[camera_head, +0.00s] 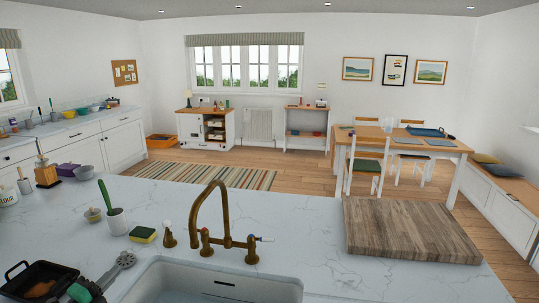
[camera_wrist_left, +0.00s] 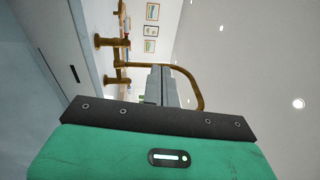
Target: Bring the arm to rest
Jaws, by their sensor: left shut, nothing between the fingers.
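My left gripper (camera_head: 122,262) is at the lower left of the head view, over the worktop just left of the sink. Its green and black body is partly cut off by the bottom edge. In the left wrist view the two grey fingers (camera_wrist_left: 165,84) lie together, shut and empty, pointing towards the tap. My right gripper is in neither view.
A brass tap (camera_head: 215,225) stands behind the white sink (camera_head: 210,280). A black tray (camera_head: 38,280) lies left of my gripper. A sponge (camera_head: 143,234) and a pot with a green-handled brush (camera_head: 116,222) stand beyond it. A wooden board (camera_head: 405,230) lies right.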

